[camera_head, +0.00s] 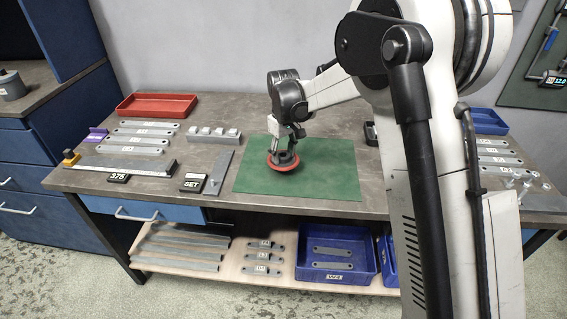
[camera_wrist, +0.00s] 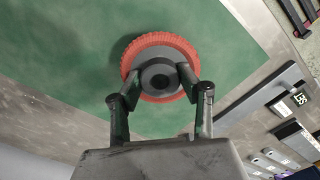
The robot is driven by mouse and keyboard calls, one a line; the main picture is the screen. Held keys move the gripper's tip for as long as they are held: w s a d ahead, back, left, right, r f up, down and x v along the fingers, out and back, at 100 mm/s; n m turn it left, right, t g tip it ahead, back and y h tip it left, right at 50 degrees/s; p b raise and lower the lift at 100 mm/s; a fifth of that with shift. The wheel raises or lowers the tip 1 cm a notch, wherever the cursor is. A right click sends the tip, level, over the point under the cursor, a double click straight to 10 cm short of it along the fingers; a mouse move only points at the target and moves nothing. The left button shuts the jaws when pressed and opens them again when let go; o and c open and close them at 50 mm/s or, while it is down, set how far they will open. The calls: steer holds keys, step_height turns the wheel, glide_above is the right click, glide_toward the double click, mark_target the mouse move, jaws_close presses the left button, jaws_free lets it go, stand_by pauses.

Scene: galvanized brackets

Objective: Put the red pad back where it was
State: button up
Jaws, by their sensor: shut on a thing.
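The red pad (camera_head: 284,163) is a round red disc with a dark grey knob on top. My gripper (camera_head: 286,150) is shut on the knob of the pad from above. In the wrist view its two fingers (camera_wrist: 159,82) press on either side of the knob. I cannot tell whether the pad touches the mat or hangs just above it.
Left of the mat are a steel bar (camera_head: 219,172), a "SET" label block (camera_head: 193,183), a grey holder block (camera_head: 213,135), several brackets (camera_head: 140,141) and a red tray (camera_head: 157,104). A blue tray (camera_head: 490,120) and more brackets lie right, partly behind my arm. The mat's front right is clear.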

mark_target(284, 163)
steer(key=shift+f, duration=2.05)
steer(key=shift+f, duration=0.15)
steer(key=o, duration=1.1)
